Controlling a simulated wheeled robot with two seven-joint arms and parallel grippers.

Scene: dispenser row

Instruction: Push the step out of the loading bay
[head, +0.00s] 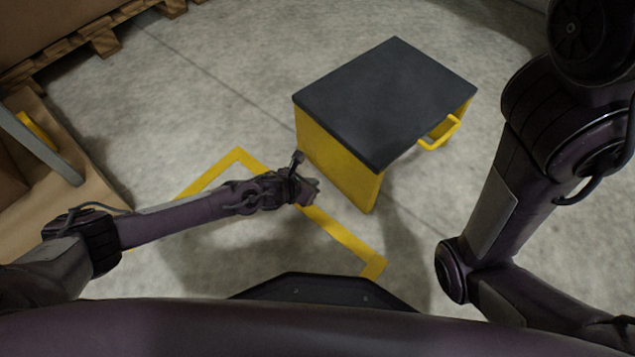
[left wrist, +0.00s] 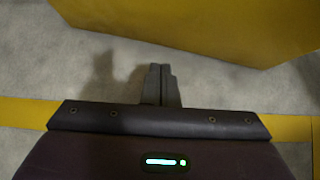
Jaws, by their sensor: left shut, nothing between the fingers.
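The step (head: 385,98) has a dark grey top, yellow sides and a yellow handle on its right side. It stands upright on the floor at the upper middle of the head view. Its yellow side (left wrist: 200,25) fills the top of the left wrist view. The loading bay is marked by yellow floor tape (head: 340,233), which shows in front of the step. My left gripper (head: 312,190) is shut and empty, just short of the step's near left side. In the left wrist view its fingers (left wrist: 161,85) are together, with a gap to the yellow panel. My right gripper is out of view.
A cardboard box (head: 35,165) and a wooden pallet (head: 100,38) lie at the left and upper left. The concrete floor (head: 255,60) behind and around the step is clear. My right arm crosses the right side of the head view.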

